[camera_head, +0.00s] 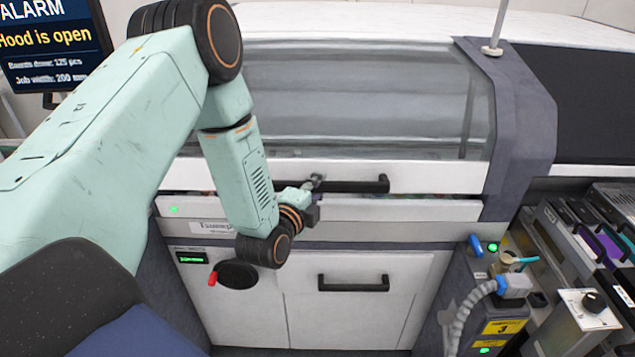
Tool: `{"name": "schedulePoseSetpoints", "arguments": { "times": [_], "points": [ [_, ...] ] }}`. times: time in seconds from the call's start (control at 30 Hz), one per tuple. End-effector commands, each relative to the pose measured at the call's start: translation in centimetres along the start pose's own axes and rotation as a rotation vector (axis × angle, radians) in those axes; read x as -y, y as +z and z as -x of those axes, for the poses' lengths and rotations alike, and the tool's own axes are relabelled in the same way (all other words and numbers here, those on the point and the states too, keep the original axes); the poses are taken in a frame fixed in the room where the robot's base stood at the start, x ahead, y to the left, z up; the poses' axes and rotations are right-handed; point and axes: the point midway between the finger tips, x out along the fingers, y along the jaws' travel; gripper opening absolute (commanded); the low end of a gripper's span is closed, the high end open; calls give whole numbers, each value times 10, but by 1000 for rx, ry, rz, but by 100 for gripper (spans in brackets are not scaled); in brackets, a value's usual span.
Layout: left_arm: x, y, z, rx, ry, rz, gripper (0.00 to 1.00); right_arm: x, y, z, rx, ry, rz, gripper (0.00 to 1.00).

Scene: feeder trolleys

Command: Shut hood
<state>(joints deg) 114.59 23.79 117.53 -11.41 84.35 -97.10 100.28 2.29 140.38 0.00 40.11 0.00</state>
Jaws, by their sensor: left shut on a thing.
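The hood (350,95) is a wide, see-through grey cover with a white lower edge across the middle of the head view. A narrow dark gap shows between its lower edge and the white machine front below. A black bar handle (355,186) runs along the hood's lower edge. My left gripper (315,184) is at the left end of this handle and shut on it. My left arm covers the left part of the hood and part of the gripper. My right gripper is not in view.
A screen (50,42) at upper left reads "Hood is open". A cabinet door with a black handle (353,283) is below. A trolley with a grey hose (468,312) and yellow label stands at lower right, beside feeders (600,245). A thin pole (498,25) rises at upper right.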

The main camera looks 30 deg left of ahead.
Motion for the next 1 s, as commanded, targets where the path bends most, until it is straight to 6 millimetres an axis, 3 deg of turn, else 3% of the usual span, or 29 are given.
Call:
{"name": "schedulePoseSetpoints", "arguments": {
  "times": [0.37,0.4,0.63,1.0],
  "points": [
    [2,0,0,2,-4,1,0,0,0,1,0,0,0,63],
    [2,0,0,2,-4,1,26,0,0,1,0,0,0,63],
    [2,0,0,1,-2,1,46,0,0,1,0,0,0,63],
    [1,0,3,1,0,1,47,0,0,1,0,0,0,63]
  ]
}}
